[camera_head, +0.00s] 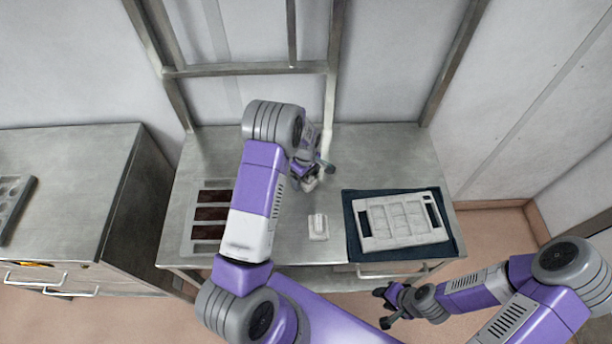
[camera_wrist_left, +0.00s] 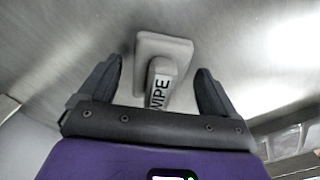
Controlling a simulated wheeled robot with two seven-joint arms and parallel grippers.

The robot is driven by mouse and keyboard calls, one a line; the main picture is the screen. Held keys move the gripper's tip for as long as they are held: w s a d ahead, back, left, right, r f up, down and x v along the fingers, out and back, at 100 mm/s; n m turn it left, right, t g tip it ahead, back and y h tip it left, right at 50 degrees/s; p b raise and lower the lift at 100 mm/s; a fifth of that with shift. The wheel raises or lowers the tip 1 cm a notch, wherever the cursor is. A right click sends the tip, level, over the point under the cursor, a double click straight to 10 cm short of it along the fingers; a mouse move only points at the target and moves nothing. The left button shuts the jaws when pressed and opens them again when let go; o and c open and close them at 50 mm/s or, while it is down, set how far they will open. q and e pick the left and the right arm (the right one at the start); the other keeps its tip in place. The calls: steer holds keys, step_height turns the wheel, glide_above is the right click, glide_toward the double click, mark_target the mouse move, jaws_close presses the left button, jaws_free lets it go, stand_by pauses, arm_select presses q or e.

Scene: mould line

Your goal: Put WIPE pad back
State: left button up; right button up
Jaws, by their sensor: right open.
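The WIPE pad (camera_head: 318,227) is a pale block with a raised handle, lying on the metal table in the middle near the front. In the left wrist view the pad's handle (camera_wrist_left: 160,85), lettered WIPE, shows between the two dark fingers, with clear gaps on both sides. My left gripper (camera_head: 310,182) is open behind the pad in the head view, partly hidden by its own wrist. It also shows in the left wrist view (camera_wrist_left: 160,75). My right gripper (camera_head: 386,306) is open and empty in front of the table, at the lower right.
A dark blue mat (camera_head: 353,245) with a white slotted frame (camera_head: 403,219) lies on the right of the table. A plate with brown panels (camera_head: 212,213) lies on the left, partly hidden by my left arm. A metal upright frame (camera_head: 250,70) stands at the back.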

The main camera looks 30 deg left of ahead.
arm_select(q)
steer(key=shift+r, duration=0.1)
step_height(320, 180, up, 12)
steer(key=shift+b, duration=0.3)
stand_by(0.3)
stand_by(0.4)
